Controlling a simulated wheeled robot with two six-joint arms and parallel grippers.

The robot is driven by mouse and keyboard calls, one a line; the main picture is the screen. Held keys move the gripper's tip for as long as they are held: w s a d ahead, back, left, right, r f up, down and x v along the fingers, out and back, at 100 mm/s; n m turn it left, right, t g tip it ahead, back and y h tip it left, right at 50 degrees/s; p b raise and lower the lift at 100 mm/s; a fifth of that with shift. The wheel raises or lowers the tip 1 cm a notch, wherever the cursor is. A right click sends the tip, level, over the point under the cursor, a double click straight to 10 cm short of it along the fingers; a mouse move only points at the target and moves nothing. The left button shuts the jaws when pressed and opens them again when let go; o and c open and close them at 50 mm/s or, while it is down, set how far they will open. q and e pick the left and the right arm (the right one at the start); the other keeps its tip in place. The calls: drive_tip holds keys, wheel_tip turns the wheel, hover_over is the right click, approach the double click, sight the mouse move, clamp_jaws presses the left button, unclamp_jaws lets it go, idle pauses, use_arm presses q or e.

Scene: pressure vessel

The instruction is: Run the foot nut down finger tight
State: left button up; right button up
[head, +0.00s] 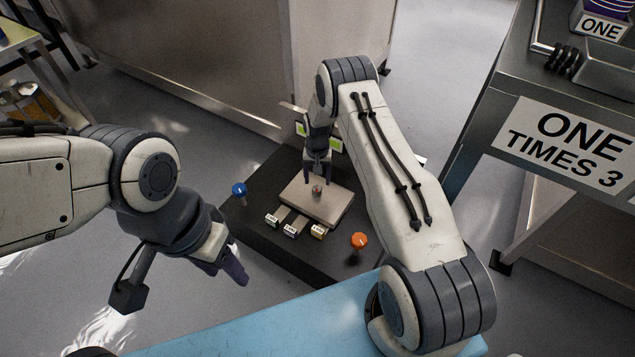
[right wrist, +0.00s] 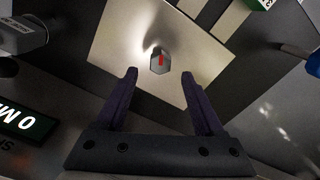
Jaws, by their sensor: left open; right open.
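The foot nut (right wrist: 159,62) looks like a small grey hexagonal piece with a red mark on top. It sits near the middle of a pale square plate (right wrist: 115,35). In the head view the nut (head: 317,191) is small on the plate (head: 335,208). My right gripper (head: 318,180) points down over the plate. In the right wrist view its jaws (right wrist: 159,76) are open and empty, with the nut just beyond the fingertips and between their lines. Any thread under the nut is hidden. My left gripper (head: 236,272) is open and empty, left of the dark base.
The dark base (head: 262,178) carries a blue knob (head: 239,189), an orange knob (head: 359,240) and small labelled blocks (head: 291,230). Green displays (head: 335,144) stand behind my right gripper. A light blue surface (head: 270,325) lies in front. A bench sign (head: 567,143) reads ONE TIMES 3.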

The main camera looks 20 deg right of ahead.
sight(317, 188)
wheel_tip(317, 188, up, 6)
drive_tip(key=shift+f+p, duration=0.1)
drive_tip(key=shift+p, duration=0.65)
drive_tip(key=s+a+r+n, duration=0.3)
drive_tip(key=s+a+r, duration=0.4)
drive_tip(key=r, duration=0.4)
drive_tip(key=s+a+r+n, duration=0.3)
drive_tip(key=s+a+r, duration=0.3)
drive_tip(key=a+r, duration=0.45)
drive_tip(key=s+r+n+y, duration=0.1)
drive_tip(key=s+r+n, duration=0.25)
drive_tip(key=s, duration=0.85)
drive_tip(key=s+r+n, duration=0.3)
drive_tip(key=s+r, duration=0.2)
drive_tip(key=s, duration=0.7)
wheel_tip(317, 188, up, 34)
drive_tip(key=p, duration=3.4)
drive_tip(key=shift+w+a+f, duration=0.15)
drive_tip(key=shift+a, duration=0.05)
